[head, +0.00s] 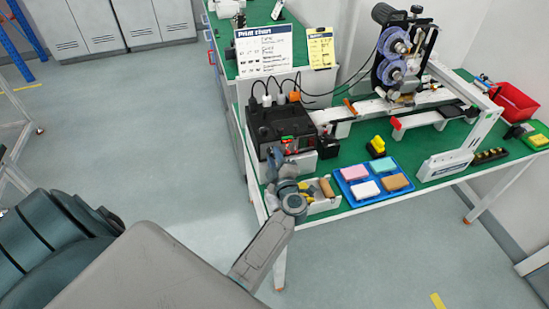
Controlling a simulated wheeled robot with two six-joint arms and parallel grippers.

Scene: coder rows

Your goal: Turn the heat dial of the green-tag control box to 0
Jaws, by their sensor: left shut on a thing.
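The black control box (262,122) stands at the left end of the green table, with plugs and cables on its top. Its front panel shows a small lit display with red and green on it. My left gripper (275,155) is at the lower left of this front panel, shut on what appears to be the heat dial. The gripper hides the dial, so its pointer and setting cannot be read. The tag's colour is too small to tell for sure. My right gripper is not in view.
A white bin (322,204) with small tools sits below the box, close to my left wrist. A blue tray (372,198) with coloured blocks is to its right. The coder machine (400,60) stands behind, and a red bin (515,103) is at far right.

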